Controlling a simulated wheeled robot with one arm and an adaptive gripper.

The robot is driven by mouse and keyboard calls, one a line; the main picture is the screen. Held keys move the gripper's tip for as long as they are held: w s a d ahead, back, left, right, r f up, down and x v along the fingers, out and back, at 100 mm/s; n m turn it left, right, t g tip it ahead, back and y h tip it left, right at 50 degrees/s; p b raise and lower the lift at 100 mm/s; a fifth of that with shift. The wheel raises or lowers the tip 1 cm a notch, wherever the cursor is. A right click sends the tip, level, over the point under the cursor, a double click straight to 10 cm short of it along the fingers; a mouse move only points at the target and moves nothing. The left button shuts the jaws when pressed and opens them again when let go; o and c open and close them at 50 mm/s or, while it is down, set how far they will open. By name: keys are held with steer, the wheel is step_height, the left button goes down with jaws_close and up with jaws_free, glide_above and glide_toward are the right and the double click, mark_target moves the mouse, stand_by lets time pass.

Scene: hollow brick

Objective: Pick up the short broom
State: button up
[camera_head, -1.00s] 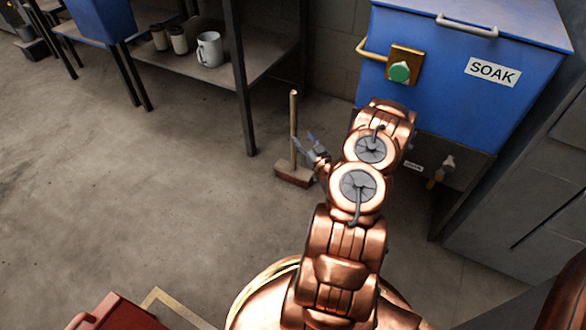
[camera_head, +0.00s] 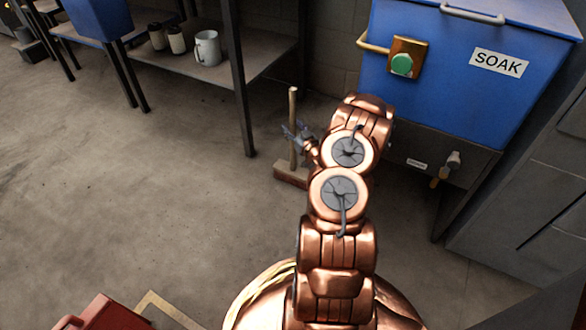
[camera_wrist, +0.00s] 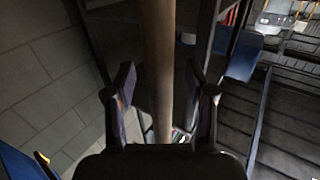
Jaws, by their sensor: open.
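The short broom stands upright on the floor, with a thin wooden handle (camera_head: 293,112) and a brown block head (camera_head: 291,174). My gripper (camera_head: 291,132) is at the handle, a little above its middle in the head view. In the wrist view the handle (camera_wrist: 159,60) runs vertically between the two open fingers of my gripper (camera_wrist: 160,85). Gaps show on both sides of the handle there, so the fingers look apart from it. Part of the broom head is hidden behind my arm.
A shelf table (camera_head: 268,66) with a mug (camera_head: 207,48) and jars stands behind and left, its dark leg (camera_head: 243,115) near the broom. A blue SOAK tank (camera_head: 450,75) with a green knob stands to the right. The floor to the left is clear.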

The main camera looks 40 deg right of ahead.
jaws_close()
stand_by(0.4)
